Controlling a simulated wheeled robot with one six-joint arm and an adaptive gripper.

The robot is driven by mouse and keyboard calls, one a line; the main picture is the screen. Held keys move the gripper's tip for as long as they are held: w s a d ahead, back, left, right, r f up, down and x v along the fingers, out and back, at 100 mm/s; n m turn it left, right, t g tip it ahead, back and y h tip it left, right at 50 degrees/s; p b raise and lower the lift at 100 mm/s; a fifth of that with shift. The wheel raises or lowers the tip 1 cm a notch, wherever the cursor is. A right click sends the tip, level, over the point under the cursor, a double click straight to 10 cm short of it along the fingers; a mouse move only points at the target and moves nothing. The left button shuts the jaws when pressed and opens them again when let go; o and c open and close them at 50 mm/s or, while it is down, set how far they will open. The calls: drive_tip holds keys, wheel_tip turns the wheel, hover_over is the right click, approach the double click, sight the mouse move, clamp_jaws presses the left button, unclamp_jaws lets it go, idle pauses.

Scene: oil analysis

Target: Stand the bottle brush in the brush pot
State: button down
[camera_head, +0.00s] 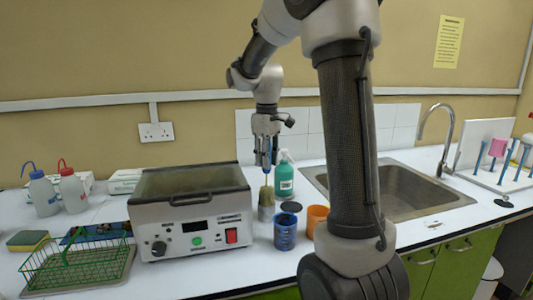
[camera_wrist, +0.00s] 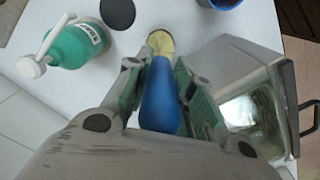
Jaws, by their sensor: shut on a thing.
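The bottle brush has a blue handle (camera_wrist: 160,95) and a yellow bristle head (camera_wrist: 161,42). My gripper (camera_head: 266,150) is shut on the blue handle, with the bristles pointing down. The brush looks close to upright.
A green wash bottle (camera_head: 284,182) stands behind right. A blue jar (camera_head: 286,235), a black disc (camera_head: 290,207) and an orange pot (camera_head: 316,217) are to the right. The sink (camera_head: 405,195) lies farther right.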

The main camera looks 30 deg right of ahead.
drive_tip(key=shift+f, duration=0.1)
drive_tip(key=c, duration=1.1)
unclamp_jaws()
drive_tip(key=shift+c, duration=0.2)
wheel_tip(320, 180, up, 12)
